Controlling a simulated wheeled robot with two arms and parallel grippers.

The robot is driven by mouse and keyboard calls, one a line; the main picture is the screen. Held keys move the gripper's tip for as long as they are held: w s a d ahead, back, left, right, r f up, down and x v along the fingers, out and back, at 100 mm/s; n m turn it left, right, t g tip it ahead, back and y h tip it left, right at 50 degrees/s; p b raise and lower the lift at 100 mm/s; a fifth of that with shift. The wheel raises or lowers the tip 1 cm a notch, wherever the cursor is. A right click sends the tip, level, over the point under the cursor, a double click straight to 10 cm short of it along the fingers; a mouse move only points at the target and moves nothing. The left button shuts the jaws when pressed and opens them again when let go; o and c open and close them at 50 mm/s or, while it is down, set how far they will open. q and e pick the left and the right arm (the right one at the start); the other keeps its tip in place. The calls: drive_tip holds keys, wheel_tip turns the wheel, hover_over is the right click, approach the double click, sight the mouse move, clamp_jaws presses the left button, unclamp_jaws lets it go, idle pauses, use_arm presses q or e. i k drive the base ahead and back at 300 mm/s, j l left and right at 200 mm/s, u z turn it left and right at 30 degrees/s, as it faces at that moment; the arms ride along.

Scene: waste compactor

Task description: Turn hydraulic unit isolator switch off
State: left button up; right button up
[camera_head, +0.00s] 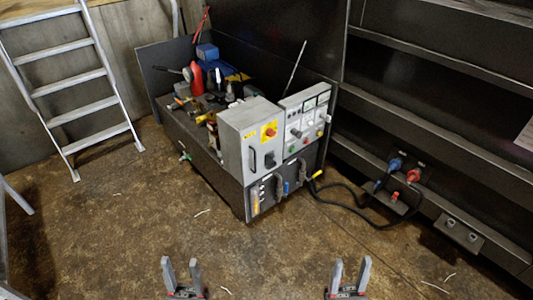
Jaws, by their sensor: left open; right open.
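The hydraulic unit (205,175) stands in the middle of the view, a dark box with a grey control cabinet (235,139) at its front. A red rotary switch on a yellow plate (269,131) is on the cabinet's front; it looks like the isolator, but its setting is too small to tell. A black handle (270,160) is below it. My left gripper (182,274) is open and empty at the bottom edge. My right gripper (348,275) is open and empty, to its right. Both are well short of the unit and apart from it.
A second panel (306,117) with gauges and buttons adjoins the cabinet. Black cables (345,193) run along the floor to blue and red plugs on the dark compactor wall (430,130) at right. A ladder (75,90) leans at left. The floor (130,235) in front is mostly clear.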

sight(271, 132)
drive_tip(key=i+l+u, duration=0.15)
drive_tip(key=u, duration=0.25)
drive_tip(key=i+l+u, duration=0.1)
drive_tip(key=l+u, duration=0.3)
drive_tip(key=i+l+u, duration=0.1)
drive_tip(key=u, duration=0.3)
